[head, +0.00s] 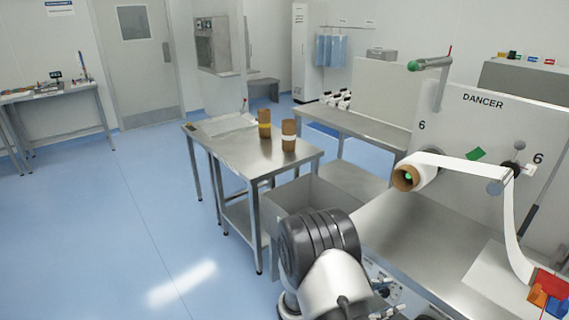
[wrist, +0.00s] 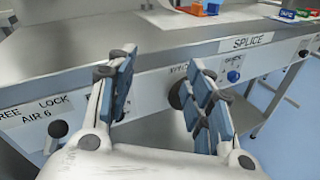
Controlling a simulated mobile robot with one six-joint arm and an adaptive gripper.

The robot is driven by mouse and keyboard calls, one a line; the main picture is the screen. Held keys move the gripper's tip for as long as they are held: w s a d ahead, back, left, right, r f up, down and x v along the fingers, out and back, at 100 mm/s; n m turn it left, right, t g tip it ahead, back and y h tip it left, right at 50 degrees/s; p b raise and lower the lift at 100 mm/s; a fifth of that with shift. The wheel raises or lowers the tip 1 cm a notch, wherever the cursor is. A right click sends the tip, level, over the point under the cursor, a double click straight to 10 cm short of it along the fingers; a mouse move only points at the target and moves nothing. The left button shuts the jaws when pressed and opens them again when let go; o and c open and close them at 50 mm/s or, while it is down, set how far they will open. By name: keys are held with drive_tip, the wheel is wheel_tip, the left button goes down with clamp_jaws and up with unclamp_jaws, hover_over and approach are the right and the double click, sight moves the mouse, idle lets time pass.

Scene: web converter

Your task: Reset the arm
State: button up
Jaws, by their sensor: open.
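My gripper (wrist: 160,95) is open and empty in the wrist view. Its two blue-padded fingers stand well apart in front of the machine's front panel. Between and behind the fingers are the panel (wrist: 150,85), with a dark round knob (wrist: 176,95) behind the right finger, and the bench top (wrist: 90,30) above. In the head view my arm shows at the bottom centre, low in front of the machine bench; the gripper's fingers cannot be made out clearly there.
The DANCER panel (head: 470,125) carries a paper roll (head: 408,177) with its web running right. A steel table (head: 230,150) holds two brown cores (head: 289,136). Blue floor (head: 110,220) at left is clear.

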drive_tip(key=s+r+m+g+y, duration=0.6)
drive_tip(key=s+r+m, duration=0.5)
drive_tip(key=s+r, duration=0.3)
drive_tip(key=s+a+r+m+t+y, duration=0.6)
drive_tip(key=s+a+y, duration=0.4)
drive_tip(key=a, duration=0.2)
drive_tip(key=shift+s+a+r+m, duration=0.2)
drive_tip(key=shift+r+m, duration=0.3)
drive_tip(key=shift+r, duration=0.45)
